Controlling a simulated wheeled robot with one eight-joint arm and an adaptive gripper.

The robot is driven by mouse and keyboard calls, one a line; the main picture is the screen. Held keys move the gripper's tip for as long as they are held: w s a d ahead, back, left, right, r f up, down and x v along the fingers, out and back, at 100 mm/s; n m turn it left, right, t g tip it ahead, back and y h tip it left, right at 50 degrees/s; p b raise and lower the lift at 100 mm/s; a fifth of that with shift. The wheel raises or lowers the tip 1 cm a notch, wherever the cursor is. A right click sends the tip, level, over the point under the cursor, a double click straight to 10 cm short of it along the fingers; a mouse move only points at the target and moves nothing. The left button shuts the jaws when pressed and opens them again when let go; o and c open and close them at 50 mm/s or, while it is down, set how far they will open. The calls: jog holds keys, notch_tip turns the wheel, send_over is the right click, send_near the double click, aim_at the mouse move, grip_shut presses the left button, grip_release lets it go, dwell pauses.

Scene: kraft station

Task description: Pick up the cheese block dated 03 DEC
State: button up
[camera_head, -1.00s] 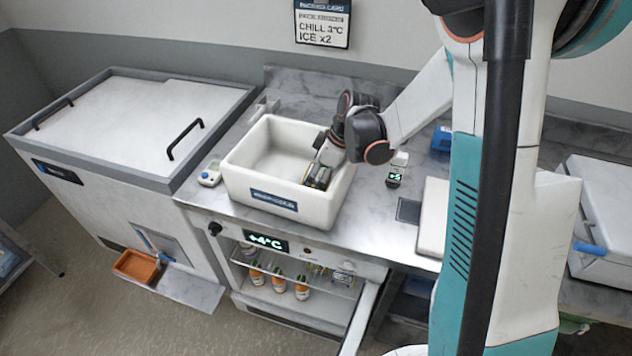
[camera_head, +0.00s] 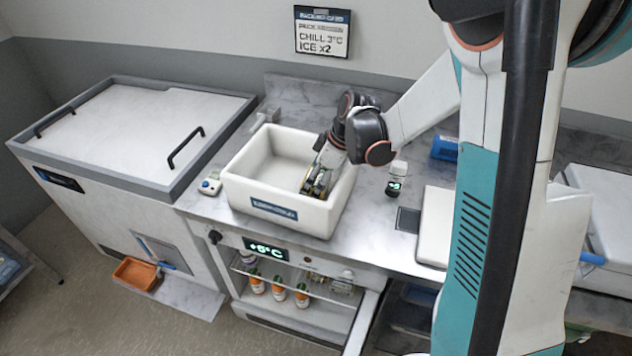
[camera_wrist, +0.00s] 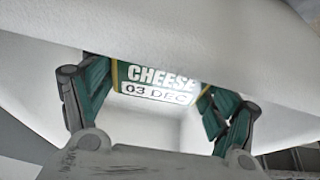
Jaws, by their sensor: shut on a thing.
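The cheese block (camera_wrist: 160,78) shows in the wrist view with a green label reading CHEESE and 03 DEC. My gripper (camera_wrist: 158,92) is shut on it, with one finger at each side of the block. In the head view my gripper (camera_head: 316,184) is inside the right part of the white box (camera_head: 240,197), low and near its right wall. The block is mostly hidden by my gripper in the head view. I cannot tell whether it touches the box floor.
Below the counter, an open fridge (camera_head: 262,250) reads +5°C and holds several orange-and-white bottles. A wall card (camera_head: 322,32) reads CHILL 3°C, ICE x2. A small white device (camera_head: 210,187) stands left of the box. A grey lidded chest (camera_head: 130,125) is at the left.

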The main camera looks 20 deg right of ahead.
notch_tip(320, 180, up, 18)
jog(key=p, duration=0.4)
